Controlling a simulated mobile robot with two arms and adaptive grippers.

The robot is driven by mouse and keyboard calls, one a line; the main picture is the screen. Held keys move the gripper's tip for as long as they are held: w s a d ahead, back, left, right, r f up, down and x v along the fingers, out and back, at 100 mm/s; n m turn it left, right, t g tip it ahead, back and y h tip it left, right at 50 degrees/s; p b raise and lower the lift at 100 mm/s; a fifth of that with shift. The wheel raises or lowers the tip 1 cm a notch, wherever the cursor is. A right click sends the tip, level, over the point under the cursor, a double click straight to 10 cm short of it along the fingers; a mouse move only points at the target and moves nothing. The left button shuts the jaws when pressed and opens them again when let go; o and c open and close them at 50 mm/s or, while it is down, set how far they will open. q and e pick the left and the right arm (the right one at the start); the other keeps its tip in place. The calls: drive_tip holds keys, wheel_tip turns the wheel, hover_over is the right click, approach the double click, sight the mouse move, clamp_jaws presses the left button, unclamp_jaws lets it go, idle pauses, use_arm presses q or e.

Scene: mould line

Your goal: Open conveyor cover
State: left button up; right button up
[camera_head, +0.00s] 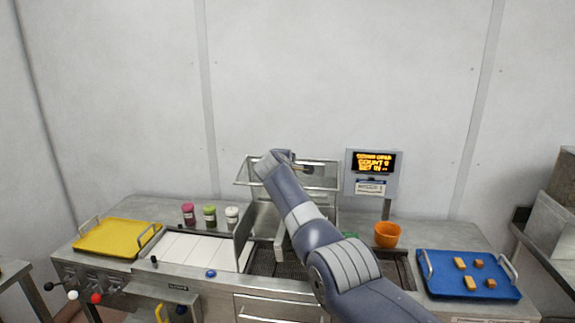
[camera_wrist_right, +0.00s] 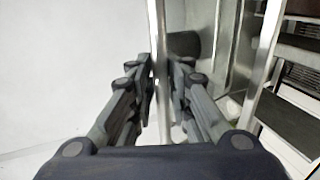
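The conveyor cover (camera_head: 322,181), a clear panel in a metal frame, stands raised above the conveyor (camera_head: 290,268) in the middle of the bench. My right arm reaches up from the lower right to it. My right gripper (camera_head: 303,169) is at the cover's upper part, partly hidden behind my wrist. In the right wrist view, the fingers of this gripper (camera_wrist_right: 163,85) lie close on both sides of a thin metal bar (camera_wrist_right: 158,45), with hardly any gap; they look shut on it. My left gripper is not in view.
A display (camera_head: 373,163) with orange text stands right of the cover. An orange bowl (camera_head: 387,234) and a blue tray (camera_head: 463,262) with several small blocks are at the right. A yellow tray (camera_head: 117,238) and three jars (camera_head: 210,215) are at the left.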

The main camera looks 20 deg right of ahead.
drive_tip(key=shift+o, duration=0.2)
drive_tip(key=shift+s+a, duration=0.1)
drive_tip(key=shift+s, duration=0.05)
drive_tip(key=shift+s+a+r, duration=0.1)
drive_tip(key=shift+s+a, duration=0.15)
drive_tip(key=shift+s, duration=0.05)
drive_tip(key=v, duration=1.1)
drive_tip(key=shift+s+r, duration=0.1)
drive_tip(key=shift+r, duration=0.05)
idle(0.3)
